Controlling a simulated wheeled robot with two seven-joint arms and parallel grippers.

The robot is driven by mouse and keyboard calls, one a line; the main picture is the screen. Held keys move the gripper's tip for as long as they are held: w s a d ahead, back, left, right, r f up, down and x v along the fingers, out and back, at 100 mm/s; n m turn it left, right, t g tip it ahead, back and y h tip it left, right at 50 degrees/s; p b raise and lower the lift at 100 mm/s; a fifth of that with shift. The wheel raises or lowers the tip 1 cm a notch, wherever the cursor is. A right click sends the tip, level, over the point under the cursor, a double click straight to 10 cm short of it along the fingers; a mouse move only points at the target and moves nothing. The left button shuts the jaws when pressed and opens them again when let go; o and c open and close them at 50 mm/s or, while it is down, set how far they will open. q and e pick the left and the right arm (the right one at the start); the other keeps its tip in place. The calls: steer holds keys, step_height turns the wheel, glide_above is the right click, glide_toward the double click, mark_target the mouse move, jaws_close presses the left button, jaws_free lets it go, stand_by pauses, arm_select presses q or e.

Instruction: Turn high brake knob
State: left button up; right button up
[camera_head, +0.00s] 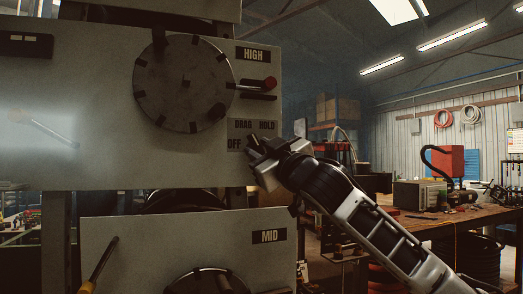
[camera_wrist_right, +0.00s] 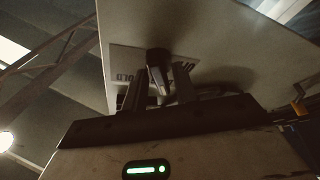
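The upper panel (camera_head: 90,110) carries the HIGH label (camera_head: 253,55) and a DRAG, HOLD and OFF label (camera_head: 240,136) at its lower right corner. My right gripper (camera_head: 262,152) is at that corner and hides the brake knob in the head view. In the right wrist view, the dark knob (camera_wrist_right: 158,62) stands out from the panel beside the lettering. The two fingers of the right gripper (camera_wrist_right: 159,88) are apart, one on each side of the knob. I see no clear grip on it; any contact is hard to make out in the dark. My left gripper is not in view.
Below is the MID panel (camera_head: 140,235) with another disc (camera_head: 208,282). A cluttered workbench (camera_head: 440,218) stands at the right, well behind.

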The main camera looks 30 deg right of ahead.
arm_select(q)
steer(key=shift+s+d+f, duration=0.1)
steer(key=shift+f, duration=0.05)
